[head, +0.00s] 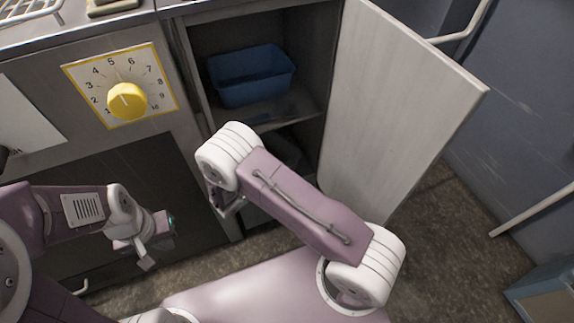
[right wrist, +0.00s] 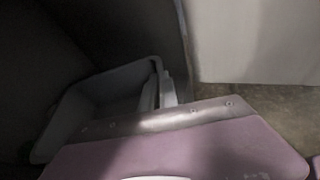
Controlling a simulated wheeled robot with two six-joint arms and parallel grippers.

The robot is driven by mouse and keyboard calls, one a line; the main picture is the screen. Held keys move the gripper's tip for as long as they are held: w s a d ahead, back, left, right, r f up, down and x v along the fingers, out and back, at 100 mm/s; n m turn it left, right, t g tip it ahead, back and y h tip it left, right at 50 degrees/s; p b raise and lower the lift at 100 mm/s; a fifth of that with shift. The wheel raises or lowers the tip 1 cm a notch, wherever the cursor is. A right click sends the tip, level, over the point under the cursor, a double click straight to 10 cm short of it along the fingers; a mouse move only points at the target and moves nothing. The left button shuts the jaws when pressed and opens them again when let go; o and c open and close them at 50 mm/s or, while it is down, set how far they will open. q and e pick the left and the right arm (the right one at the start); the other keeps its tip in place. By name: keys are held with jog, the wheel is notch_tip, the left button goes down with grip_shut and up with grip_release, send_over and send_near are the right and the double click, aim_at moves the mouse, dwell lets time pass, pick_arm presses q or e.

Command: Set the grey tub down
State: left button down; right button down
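The grey tub (right wrist: 95,100) is in the right wrist view, tilted in that picture, inside the dark lower part of the cabinet. My right gripper (right wrist: 158,92) is at the tub's right wall, with one finger on the inner side and one on the outer side, close together on it. Whether the tub's base touches a surface is hidden. In the head view my right arm covers most of the lower compartment, and only a dark grey patch shows beside it. My left gripper (head: 155,243) is empty in front of the dark oven front; its finger gap is unclear.
A blue tub (head: 250,76) stands on the cabinet's upper shelf (head: 270,112). The open cabinet door (head: 395,100) stands to the right of my right arm. A yellow dial (head: 127,101) is on the panel at left. Bare floor (head: 440,215) shows right of the door.

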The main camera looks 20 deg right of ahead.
jog(key=shift+f, duration=0.4)
jog(key=c, duration=1.6)
grip_release()
jog(key=shift+o, duration=0.2)
jog(key=shift+a+r, duration=0.15)
jog(key=shift+a, duration=0.05)
jog(key=p+v, duration=0.4)
jog(key=v, duration=0.4)
jog(key=shift+s+a, duration=0.2)
jog(key=shift+a, duration=0.1)
